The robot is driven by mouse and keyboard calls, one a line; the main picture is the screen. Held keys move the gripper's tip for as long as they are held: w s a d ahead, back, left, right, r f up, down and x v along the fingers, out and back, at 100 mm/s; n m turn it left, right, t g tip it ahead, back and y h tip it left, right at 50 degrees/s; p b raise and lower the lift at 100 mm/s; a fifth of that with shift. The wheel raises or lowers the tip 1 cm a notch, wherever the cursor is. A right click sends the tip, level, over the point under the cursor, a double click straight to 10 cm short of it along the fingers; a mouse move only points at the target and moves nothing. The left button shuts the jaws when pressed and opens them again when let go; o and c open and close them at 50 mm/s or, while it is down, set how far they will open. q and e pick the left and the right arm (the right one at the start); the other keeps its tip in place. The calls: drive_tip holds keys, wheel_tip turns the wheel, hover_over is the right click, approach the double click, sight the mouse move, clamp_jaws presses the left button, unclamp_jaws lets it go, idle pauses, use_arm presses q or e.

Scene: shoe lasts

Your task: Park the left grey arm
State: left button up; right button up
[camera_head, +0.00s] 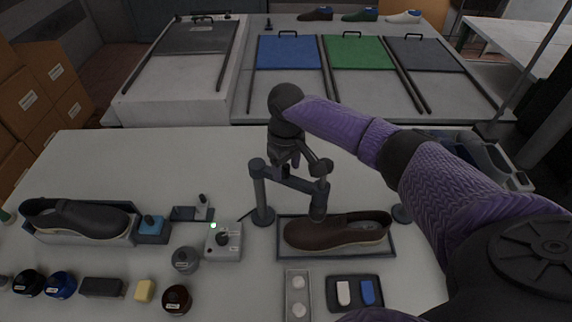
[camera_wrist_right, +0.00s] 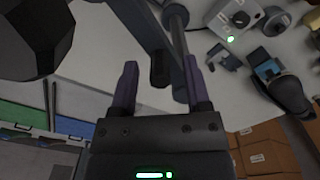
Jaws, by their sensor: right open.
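The left grey arm (camera_head: 290,183) stands on a grey post (camera_head: 262,205) with a round base on the white table. Its bar runs from the post's top to the right, toward the near side. At its far end a short rod with a dark padded tip (camera_head: 318,212) hangs at the brown shoe's (camera_head: 337,231) back left edge. My right gripper (camera_head: 286,162) points down just behind the bar. In the right wrist view my right gripper (camera_wrist_right: 162,85) is open, with parts of the grey arm (camera_wrist_right: 160,68) close to its fingers. Contact cannot be told. My left gripper is out of view.
A control box (camera_head: 222,243) with a green light stands left of the post. A dark shoe (camera_head: 75,218) lies at the far left. Jars and small trays line the near edge. Coloured mats (camera_head: 290,55) lie on a back table.

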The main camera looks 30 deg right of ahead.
drive_tip(key=shift+w, duration=0.2)
drive_tip(key=c, duration=0.4)
clamp_jaws()
idle(0.7)
